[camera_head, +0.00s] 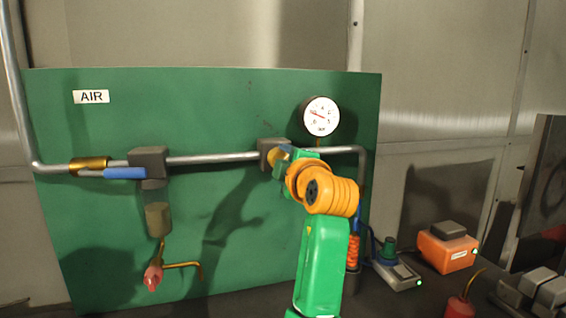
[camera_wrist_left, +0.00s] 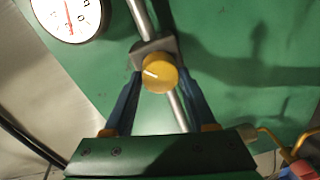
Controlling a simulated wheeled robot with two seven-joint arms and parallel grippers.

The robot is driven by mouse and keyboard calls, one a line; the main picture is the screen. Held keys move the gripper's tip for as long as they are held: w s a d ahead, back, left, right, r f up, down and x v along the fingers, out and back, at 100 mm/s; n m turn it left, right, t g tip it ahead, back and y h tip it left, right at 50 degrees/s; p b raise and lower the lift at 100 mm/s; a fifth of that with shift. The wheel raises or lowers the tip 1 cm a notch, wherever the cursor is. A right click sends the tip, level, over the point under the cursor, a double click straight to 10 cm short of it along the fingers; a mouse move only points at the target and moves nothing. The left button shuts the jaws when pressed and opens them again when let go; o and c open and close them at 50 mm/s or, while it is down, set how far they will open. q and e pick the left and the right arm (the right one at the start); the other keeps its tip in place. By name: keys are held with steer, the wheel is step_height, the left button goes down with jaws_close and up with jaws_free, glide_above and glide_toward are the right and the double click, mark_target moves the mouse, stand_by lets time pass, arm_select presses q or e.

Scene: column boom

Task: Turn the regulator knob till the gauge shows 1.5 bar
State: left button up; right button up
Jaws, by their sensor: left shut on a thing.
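The yellow regulator knob (camera_wrist_left: 160,74) has a white mark and sits on a grey regulator body (camera_wrist_left: 155,46) on the pipe. My left gripper (camera_wrist_left: 159,82) has its two blue fingers on either side of the knob, shut on it. In the head view, the left gripper (camera_head: 283,162) reaches the regulator body (camera_head: 270,150) and partly hides the knob (camera_head: 273,157). The round white gauge (camera_head: 320,116) is above right of it, its red needle slanting to the upper left; its exact reading is too small to tell. The gauge (camera_wrist_left: 70,14) is cut off in the wrist view.
The green panel (camera_head: 225,105) carries an AIR label (camera_head: 91,97), a blue valve handle (camera_head: 125,173) and a filter bowl (camera_head: 157,218) with a red-tipped drain below. An orange box (camera_head: 447,247) and a small grey device (camera_head: 398,274) stand at the right.

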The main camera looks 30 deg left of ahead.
arm_select(q)
steer(key=o, duration=1.4)
steer(key=b+v, duration=0.3)
steer(key=v, duration=0.4)
steer(key=shift+s, duration=0.1)
steer(key=shift+a, duration=0.1)
